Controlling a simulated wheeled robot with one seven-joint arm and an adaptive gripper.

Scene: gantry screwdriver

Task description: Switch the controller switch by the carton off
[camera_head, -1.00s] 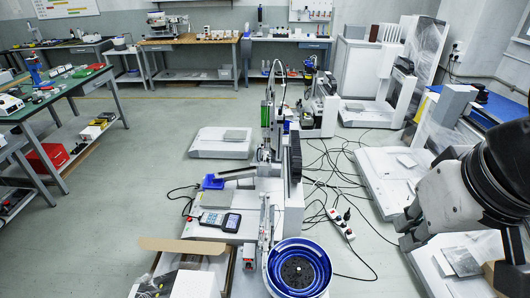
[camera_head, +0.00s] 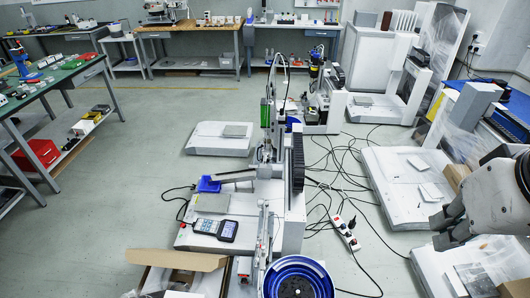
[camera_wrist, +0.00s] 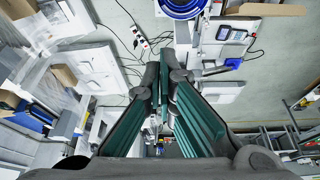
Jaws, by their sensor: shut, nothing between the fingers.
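The open cardboard carton (camera_head: 178,260) is at the bottom left in the head view, partly cut off by the frame. It also shows at the top of the wrist view (camera_wrist: 265,9). My gripper (camera_wrist: 165,68) is shut and empty in the wrist view, apart from the carton and the machine.
A blue bowl feeder (camera_head: 298,279) stands right of the red part. A handheld controller (camera_head: 228,230) lies on the machine base. A power strip (camera_head: 344,233) and loose cables lie on the floor to the right. Open floor is at left centre.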

